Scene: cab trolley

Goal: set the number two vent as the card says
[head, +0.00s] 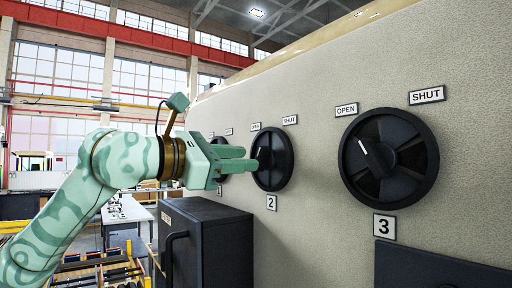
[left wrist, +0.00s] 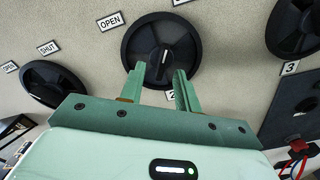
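The number two vent (head: 272,159) is a round black dial on the beige wall, with OPEN (head: 256,126) and SHUT (head: 290,120) labels above and a "2" plate (head: 271,202) below. It also shows in the left wrist view (left wrist: 184,35). Its knob carries a white mark, roughly upright in that view; its exact setting is hard to tell. My left gripper (head: 251,159) points at the dial. In the left wrist view its fingers (left wrist: 161,70) are apart, in front of the knob's lower part; contact cannot be told. My right gripper and the card are not in view.
The number three vent (head: 390,158) is at the right, its mark toward OPEN. The number one vent (left wrist: 54,84) is beyond, partly hidden by my gripper in the head view. A dark cabinet (head: 205,245) stands below my left gripper. A white table (head: 128,212) is farther back.

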